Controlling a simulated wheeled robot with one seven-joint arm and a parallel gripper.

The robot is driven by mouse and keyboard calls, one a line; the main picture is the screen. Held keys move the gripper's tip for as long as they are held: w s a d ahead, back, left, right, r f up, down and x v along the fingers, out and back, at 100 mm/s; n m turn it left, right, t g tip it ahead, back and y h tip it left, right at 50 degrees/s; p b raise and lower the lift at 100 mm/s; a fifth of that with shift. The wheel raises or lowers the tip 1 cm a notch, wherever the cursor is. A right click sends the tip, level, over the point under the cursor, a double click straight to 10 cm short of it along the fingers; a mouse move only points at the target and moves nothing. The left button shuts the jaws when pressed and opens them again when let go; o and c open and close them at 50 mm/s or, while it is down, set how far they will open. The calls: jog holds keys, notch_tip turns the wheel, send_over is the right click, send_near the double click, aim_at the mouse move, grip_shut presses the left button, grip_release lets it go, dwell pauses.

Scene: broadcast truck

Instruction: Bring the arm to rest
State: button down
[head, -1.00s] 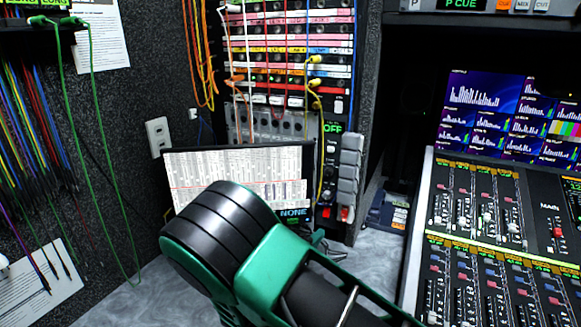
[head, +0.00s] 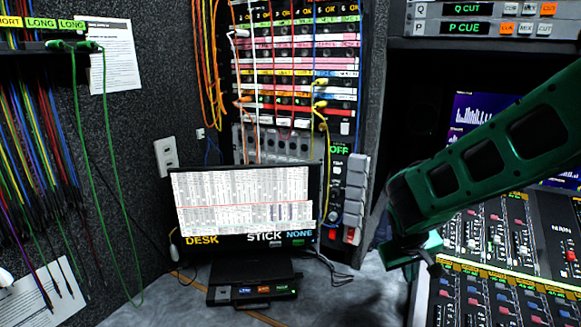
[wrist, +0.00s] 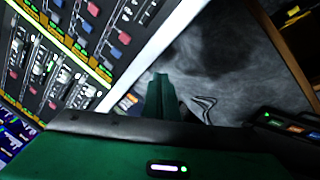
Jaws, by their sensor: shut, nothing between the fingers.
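My green arm reaches in from the right of the head view and bends down over the left edge of the mixing console (head: 505,285). My gripper (head: 432,266) hangs at its lower end, above the strip of grey desk (head: 375,295) beside the console. In the wrist view the green fingers (wrist: 160,92) are together, with nothing visible between them. Grey desk lies beyond them. The gripper appears clear of the console, though the exact gap cannot be told.
A monitor (head: 243,203) stands left of my gripper, with a small black button box (head: 253,291) before it. A patch rack (head: 295,75) with hanging cables rises behind. Cables (head: 330,266) lie on the desk. Green cords (head: 92,170) hang at the left wall.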

jog(key=s+r+m+y, duration=0.1)
jog(key=s+r+y, duration=0.3)
jog(key=s+r, duration=0.65)
jog(key=s+d+f+m+g, duration=0.2)
jog(key=s+d, duration=0.3)
jog(key=s, duration=0.4)
jog(key=s+d+f+m+g, duration=0.1)
jog(key=s+d+m, duration=0.3)
jog(key=s, duration=0.5)
jog(key=shift+d+f+m+g, duration=0.3)
jog(key=shift+d+f+g, duration=0.15)
jog(key=shift+d, duration=0.6)
